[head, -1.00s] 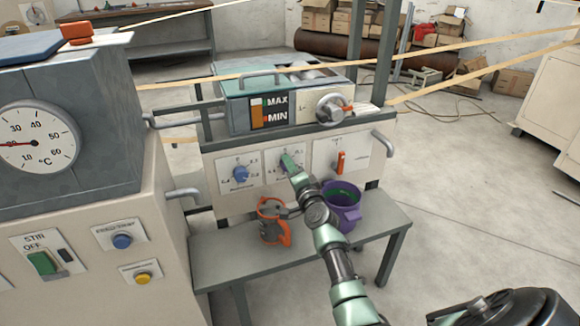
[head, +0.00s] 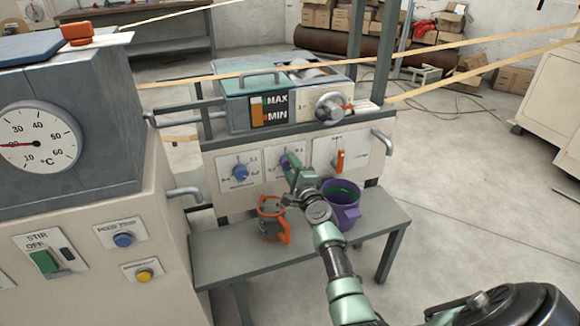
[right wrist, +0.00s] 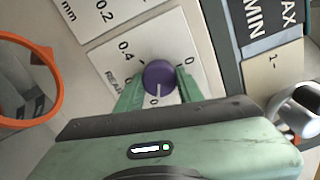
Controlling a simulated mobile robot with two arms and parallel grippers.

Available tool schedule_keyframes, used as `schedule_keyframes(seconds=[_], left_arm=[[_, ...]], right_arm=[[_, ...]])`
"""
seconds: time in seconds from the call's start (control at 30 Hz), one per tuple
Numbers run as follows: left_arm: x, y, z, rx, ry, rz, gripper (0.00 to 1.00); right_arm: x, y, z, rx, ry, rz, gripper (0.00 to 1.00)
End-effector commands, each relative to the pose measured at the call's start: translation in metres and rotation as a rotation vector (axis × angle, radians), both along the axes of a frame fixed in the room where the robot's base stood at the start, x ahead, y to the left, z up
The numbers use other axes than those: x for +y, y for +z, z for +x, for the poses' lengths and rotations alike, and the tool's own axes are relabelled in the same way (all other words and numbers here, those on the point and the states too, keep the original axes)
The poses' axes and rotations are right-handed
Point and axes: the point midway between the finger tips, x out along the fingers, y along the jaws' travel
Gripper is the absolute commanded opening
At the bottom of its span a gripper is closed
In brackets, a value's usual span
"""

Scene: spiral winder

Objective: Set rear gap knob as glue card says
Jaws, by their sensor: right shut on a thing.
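The rear gap knob is a round purple knob (right wrist: 160,76) on a white plate marked REAR (right wrist: 118,72), with 0.4 and 0 legible in the right wrist view. A white line on the knob points toward the bottom of that view. The knob also shows in the head view (head: 284,160), partly covered. My right gripper (head: 290,165) is at the front panel, its two green fingers (right wrist: 158,88) closed on either side of the knob. I cannot make out a glue card. My left gripper is not in view.
A blue knob (head: 240,172) is left of the purple one and an orange lever (head: 340,161) right of it. An orange mug (head: 270,222) and a purple pot (head: 340,212) stand on the grey bench (head: 225,262) below. A crank wheel (head: 333,108) sits above.

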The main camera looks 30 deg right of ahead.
Motion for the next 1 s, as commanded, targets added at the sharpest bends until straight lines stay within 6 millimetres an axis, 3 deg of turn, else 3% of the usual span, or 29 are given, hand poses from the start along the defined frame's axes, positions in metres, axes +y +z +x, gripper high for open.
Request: schedule_keyframes(seconds=[0.4, 0.43, 0.5, 0.83, 1.0], left_arm=[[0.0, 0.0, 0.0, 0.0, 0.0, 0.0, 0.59], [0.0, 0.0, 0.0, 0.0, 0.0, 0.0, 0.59], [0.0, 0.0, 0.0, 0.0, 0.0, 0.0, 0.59], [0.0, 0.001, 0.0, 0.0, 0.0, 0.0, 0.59], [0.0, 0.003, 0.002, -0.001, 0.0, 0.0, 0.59]], right_arm=[[-0.001, -0.001, -0.001, -0.001, -0.003, 0.006, 0.0], [-0.001, -0.001, -0.001, -0.001, -0.003, 0.006, 0.45], [-0.001, -0.001, 0.0, 0.0, -0.003, 0.005, 0.59], [0.0, 0.0, -0.002, -0.001, -0.001, 0.005, 0.59], [0.005, 0.0, -0.024, 0.001, -0.001, 0.005, 0.59]])
